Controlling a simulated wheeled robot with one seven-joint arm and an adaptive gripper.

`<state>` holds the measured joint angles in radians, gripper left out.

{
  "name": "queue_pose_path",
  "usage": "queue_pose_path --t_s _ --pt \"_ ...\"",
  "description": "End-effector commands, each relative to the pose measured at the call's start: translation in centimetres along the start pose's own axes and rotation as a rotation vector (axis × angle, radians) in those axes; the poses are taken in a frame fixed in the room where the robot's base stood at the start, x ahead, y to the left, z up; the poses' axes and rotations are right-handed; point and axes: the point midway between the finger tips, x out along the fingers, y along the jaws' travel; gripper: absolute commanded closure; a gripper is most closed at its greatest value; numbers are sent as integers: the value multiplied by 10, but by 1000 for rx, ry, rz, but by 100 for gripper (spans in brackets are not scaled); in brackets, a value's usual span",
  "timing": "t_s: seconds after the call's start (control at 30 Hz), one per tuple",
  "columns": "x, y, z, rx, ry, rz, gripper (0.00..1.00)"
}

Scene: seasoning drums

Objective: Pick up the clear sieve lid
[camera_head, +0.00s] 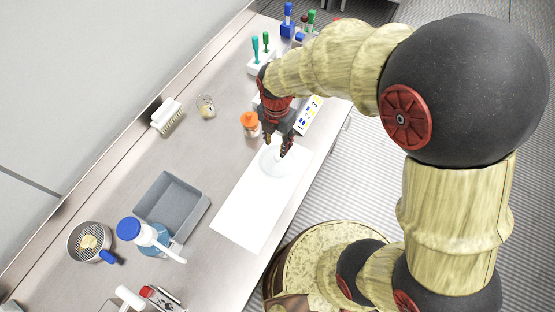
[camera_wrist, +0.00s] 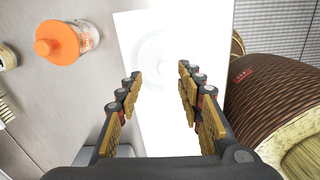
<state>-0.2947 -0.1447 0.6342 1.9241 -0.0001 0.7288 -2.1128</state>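The clear sieve lid (camera_head: 273,161) appears to be the faint round, see-through piece on the far part of the white sheet (camera_head: 242,212). In the wrist view the lid (camera_wrist: 150,50) shows as pale rings on the bright white sheet, and its edges are hard to make out. My gripper (camera_head: 286,150) is at the lid's far right side in the head view. In the wrist view my gripper (camera_wrist: 156,78) is open, with nothing between its fingers, and the lid lies beyond the fingertips. I cannot tell the height of the fingers above the lid.
An orange-capped jar (camera_head: 250,123) stands close by my gripper; it also shows in the wrist view (camera_wrist: 66,43). A numbered block (camera_head: 310,115) and tool holders are farther back. The near sheet is clear.

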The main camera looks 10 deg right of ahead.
Motion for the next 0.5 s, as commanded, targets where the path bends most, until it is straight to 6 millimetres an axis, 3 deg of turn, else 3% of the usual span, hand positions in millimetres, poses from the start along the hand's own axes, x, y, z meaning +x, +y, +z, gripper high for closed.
queue_pose_path --t_s 0.27,0.5 --pt "25 -2 -2 3 0 -1 63" --pt "59 -7 -6 5 2 -3 63"
